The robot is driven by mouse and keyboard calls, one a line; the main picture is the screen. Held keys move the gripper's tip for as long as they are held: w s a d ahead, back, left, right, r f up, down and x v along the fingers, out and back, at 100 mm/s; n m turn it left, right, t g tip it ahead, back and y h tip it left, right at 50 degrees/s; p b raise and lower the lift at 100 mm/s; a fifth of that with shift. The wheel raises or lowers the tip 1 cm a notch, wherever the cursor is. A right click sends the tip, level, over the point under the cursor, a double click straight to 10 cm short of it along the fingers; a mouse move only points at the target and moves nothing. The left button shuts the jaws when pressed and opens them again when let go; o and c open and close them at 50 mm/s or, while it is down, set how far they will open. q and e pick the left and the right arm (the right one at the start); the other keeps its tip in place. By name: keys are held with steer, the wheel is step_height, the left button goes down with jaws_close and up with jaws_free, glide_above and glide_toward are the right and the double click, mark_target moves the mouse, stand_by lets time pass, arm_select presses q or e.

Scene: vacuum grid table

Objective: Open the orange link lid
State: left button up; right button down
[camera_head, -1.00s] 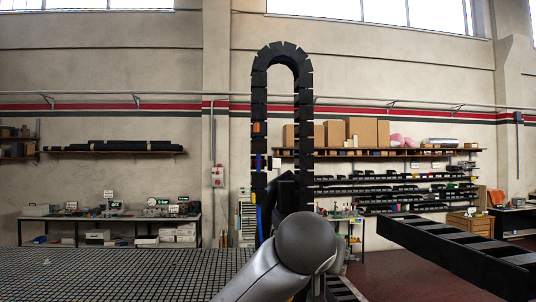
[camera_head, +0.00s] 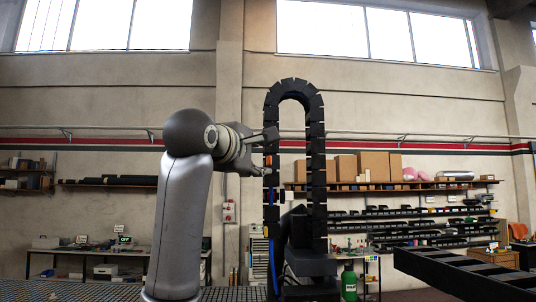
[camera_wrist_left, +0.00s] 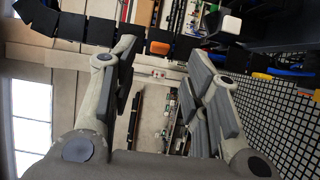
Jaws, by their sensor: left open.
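The orange link lid (camera_head: 268,160) is a small orange piece on the left run of a tall black cable chain (camera_head: 317,160). The chain stands upright and bends over at the top. My left gripper (camera_head: 264,152) is at the left side of the chain at the lid's height, its fingers on either side of it in the picture. In the wrist view the left gripper (camera_wrist_left: 165,58) is open with nothing between its fingers, and the orange lid (camera_wrist_left: 160,47) shows beyond the gap between the tips. I cannot tell whether a finger touches the chain. My right gripper is not in view.
Blue cable (camera_head: 271,245) runs in the chain's lower left part. A black horizontal chain or rail (camera_head: 460,268) lies at the right. A gridded table (camera_wrist_left: 280,125) is at the right of the wrist view. Wall shelves and workbenches stand far behind.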

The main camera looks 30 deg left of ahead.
mark_target(269, 161)
arm_select(q)
steer(key=w+p, duration=0.1)
steer(key=w, duration=0.1)
steer(key=w+p, duration=0.2)
steer(key=w, duration=0.1)
steer(key=shift+w+a+r, duration=0.1)
steer(key=shift+w+a, duration=0.25)
steer(key=shift+a, duration=0.05)
steer(key=shift+w, duration=0.55)
steer(key=shift+c, duration=0.4)
steer(key=c, duration=0.7)
